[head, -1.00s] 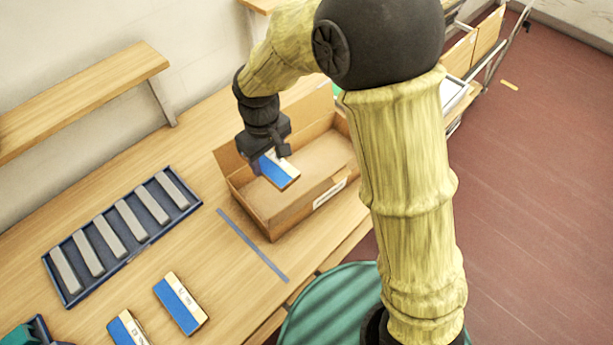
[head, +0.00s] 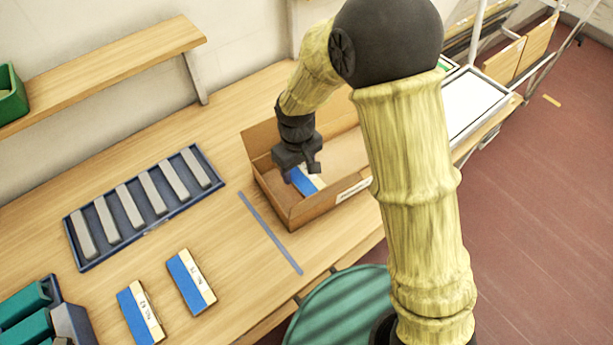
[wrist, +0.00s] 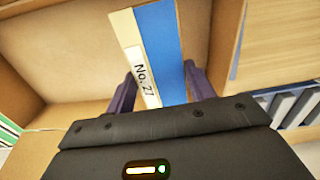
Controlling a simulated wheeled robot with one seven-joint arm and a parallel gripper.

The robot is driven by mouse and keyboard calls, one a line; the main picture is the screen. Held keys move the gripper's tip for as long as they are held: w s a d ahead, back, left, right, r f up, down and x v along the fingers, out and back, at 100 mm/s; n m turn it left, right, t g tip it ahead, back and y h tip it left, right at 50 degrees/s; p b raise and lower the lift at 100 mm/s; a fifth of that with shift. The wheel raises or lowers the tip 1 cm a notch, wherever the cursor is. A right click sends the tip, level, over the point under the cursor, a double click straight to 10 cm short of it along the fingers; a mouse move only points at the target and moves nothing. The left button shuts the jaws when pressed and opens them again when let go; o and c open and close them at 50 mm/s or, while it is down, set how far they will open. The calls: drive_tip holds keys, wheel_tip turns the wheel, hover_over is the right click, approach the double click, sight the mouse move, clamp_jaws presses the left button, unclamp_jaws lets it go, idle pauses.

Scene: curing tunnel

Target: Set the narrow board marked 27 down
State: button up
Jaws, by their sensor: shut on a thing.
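The narrow board marked 27 (wrist: 163,45) is blue with a cream strip and a white label reading "No. 27". My gripper (wrist: 165,88) is shut on it, with a dark finger on each side. In the head view the board (head: 308,181) is inside the open cardboard box (head: 285,222), near its left end, below my gripper (head: 303,170). I cannot tell whether the board touches the box floor. My gripper hides part of the board in the head view.
Two similar blue and cream boards (head: 191,282) (head: 141,313) lie on the table left of a blue tape line (head: 270,232). A blue tray (head: 146,226) of grey bars lies behind them. Teal blocks (head: 25,332) are at lower left. A shelf (head: 110,70) is on the wall.

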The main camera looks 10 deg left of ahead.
sight(299, 182)
drive_tip(key=shift+f, duration=1.1)
drive_tip(key=shift+f, duration=1.85)
drive_tip(key=shift+f, duration=0.2)
drive_tip(key=o, duration=1.1)
wheel_tip(299, 182, up, 12)
drive_tip(key=shift+r+b, duration=0.2)
drive_tip(key=shift+b, duration=0.2)
